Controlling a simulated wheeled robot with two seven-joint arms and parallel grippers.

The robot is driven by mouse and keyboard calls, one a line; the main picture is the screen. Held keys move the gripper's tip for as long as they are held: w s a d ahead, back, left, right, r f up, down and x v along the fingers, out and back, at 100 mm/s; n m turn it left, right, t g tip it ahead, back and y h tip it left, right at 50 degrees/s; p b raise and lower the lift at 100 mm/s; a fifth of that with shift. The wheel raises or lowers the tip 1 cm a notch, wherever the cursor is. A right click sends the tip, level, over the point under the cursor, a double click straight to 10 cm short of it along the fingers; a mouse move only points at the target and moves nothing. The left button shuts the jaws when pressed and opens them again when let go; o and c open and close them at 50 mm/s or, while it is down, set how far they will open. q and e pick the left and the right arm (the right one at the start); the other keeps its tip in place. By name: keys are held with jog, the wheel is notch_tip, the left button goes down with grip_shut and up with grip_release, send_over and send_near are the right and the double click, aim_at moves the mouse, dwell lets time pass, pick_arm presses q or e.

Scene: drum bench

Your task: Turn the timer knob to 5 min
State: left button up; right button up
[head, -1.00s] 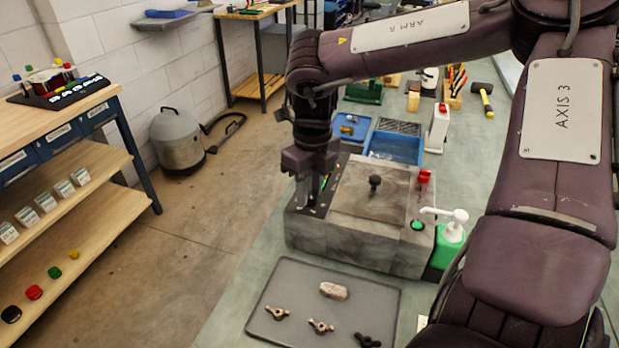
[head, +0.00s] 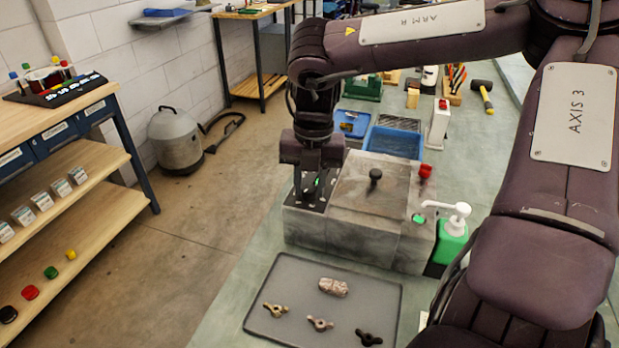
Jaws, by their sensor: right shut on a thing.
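The grey drum machine (head: 345,240) stands on the bench, with a dark control panel (head: 296,200) on its left end. My right gripper (head: 312,197) points down onto this panel. It is shut on the timer knob, and its fingers and wrist hide the knob and most of the dial. A small green light shows between the fingers. I cannot read the knob's setting. My left gripper is not in view.
The lid has a black knob (head: 375,175). At the machine's right are a red knob (head: 425,171), a green button (head: 418,218) and a green pump bottle (head: 452,240). In front lies a grey tray (head: 375,290) with wing nuts and a block.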

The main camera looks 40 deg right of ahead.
aim_at(312, 188)
jog(key=shift+w+r+m, duration=0.1)
jog(key=shift+m, duration=0.5)
jog(key=o, duration=1)
jog(key=r, duration=0.7)
jog(key=shift+s+d+r, duration=0.1)
jog(key=shift+s+r, duration=0.15)
jog(key=shift+r, duration=0.1)
